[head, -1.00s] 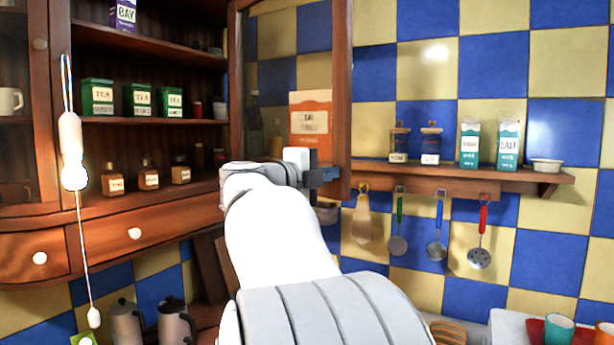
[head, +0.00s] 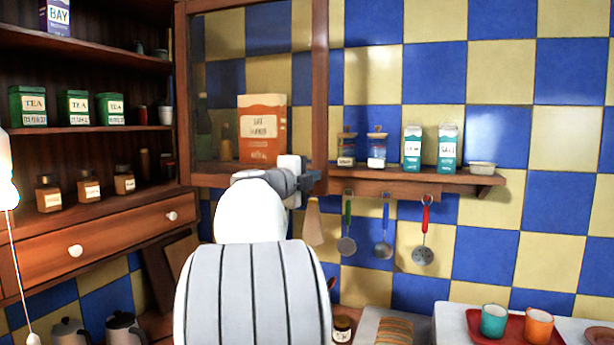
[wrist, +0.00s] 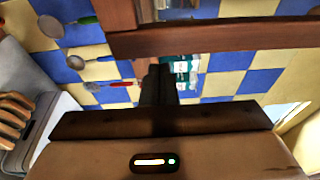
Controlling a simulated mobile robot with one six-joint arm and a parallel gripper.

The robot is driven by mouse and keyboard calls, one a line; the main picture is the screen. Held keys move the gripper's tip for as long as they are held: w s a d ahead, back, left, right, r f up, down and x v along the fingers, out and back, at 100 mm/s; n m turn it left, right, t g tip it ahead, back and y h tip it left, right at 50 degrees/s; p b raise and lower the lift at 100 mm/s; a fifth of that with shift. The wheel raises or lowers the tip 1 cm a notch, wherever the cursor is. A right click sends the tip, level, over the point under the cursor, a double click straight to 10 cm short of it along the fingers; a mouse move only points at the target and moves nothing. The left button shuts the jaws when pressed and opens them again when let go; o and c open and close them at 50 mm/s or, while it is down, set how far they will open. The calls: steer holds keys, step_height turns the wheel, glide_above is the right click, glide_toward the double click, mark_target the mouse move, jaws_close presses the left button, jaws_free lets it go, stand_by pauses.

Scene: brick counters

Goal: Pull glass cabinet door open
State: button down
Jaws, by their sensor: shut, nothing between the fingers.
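The glass cabinet door (head: 319,90) has a brown wooden frame. It stands swung open to the right of the shelves, which show uncovered. Through its pane I see an orange box, bottles and the tiled wall. My gripper (head: 313,180) is at the lower right corner of the door frame, shut and empty. In the wrist view my dark fingers (wrist: 159,82) are together just beside the wooden door frame (wrist: 215,40). I cannot tell whether they touch it. My arm hides part of the door's lower edge.
The cabinet shelves (head: 105,130) at left hold green tea tins and small bottles. A wall shelf (head: 400,183) with jars and cartons is at right, with utensils hanging below. A red tray (head: 495,337) with cups sits on the lower right counter.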

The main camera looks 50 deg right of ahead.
steer(key=shift+w+a, duration=0.1)
steer(key=shift+a, duration=0.05)
steer(key=s+a+b, duration=0.2)
steer(key=s+a, duration=0.2)
steer(key=a, duration=0.9)
steer(key=shift+s, duration=0.4)
steer(key=shift+a, duration=0.1)
